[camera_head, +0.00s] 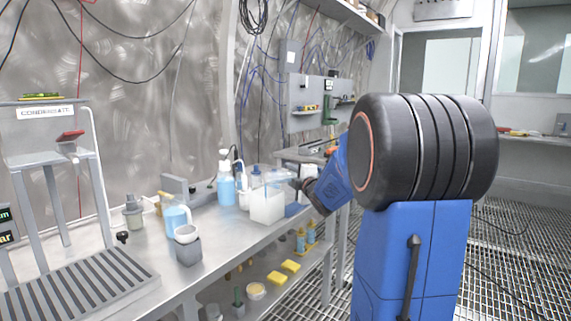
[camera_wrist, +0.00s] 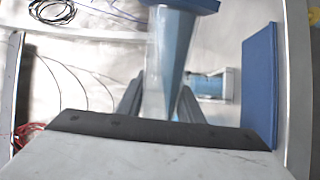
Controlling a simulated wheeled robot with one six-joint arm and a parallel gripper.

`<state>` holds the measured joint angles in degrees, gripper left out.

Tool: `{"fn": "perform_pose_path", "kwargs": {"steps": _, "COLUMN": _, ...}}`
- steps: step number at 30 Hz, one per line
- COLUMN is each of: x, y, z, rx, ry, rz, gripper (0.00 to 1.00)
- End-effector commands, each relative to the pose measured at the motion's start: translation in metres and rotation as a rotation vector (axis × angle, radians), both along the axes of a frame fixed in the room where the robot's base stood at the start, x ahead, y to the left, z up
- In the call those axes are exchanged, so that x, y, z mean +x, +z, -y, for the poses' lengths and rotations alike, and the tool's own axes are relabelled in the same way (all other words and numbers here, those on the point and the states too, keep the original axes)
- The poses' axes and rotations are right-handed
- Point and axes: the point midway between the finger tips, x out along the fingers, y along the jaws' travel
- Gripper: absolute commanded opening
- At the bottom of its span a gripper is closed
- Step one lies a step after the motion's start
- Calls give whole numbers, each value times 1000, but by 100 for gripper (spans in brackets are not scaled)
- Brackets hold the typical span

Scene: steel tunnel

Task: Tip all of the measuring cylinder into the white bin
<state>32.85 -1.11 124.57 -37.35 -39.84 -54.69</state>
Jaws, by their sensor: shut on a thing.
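The white bin (camera_head: 267,208) stands on the steel bench, near its front edge. My gripper (camera_head: 297,184) is just right of the bin's rim, small and partly hidden by my blue wrist. In the wrist view my gripper (camera_wrist: 160,97) is shut on the measuring cylinder (camera_wrist: 166,60), a clear body with a blue tint and a blue foot at the top of the picture. In the head view the cylinder cannot be clearly told apart from the clear shapes above the bin. Its exact tilt and how much it holds cannot be told.
A blue pump bottle (camera_head: 226,186) stands left of the bin. A blue-filled jug (camera_head: 176,218) and a white cup on a grey block (camera_head: 188,250) are further left. A blue mat (camera_wrist: 259,85) lies right of the cylinder in the wrist view. A drain rack (camera_head: 85,285) fills the bench's left end.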

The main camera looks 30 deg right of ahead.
Motion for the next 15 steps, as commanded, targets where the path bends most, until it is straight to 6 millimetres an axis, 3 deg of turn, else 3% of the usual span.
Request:
{"fn": "perform_pose_path", "kwargs": {"steps": 8, "x": 0, "y": 1, "z": 0, "rx": -7, "ry": 0, "rz": 0, "gripper": 5}}
{"fn": "perform_pose_path", "kwargs": {"steps": 15, "x": 1, "y": 9, "z": -4, "rx": -117, "ry": 0, "rz": -21, "gripper": 5}}
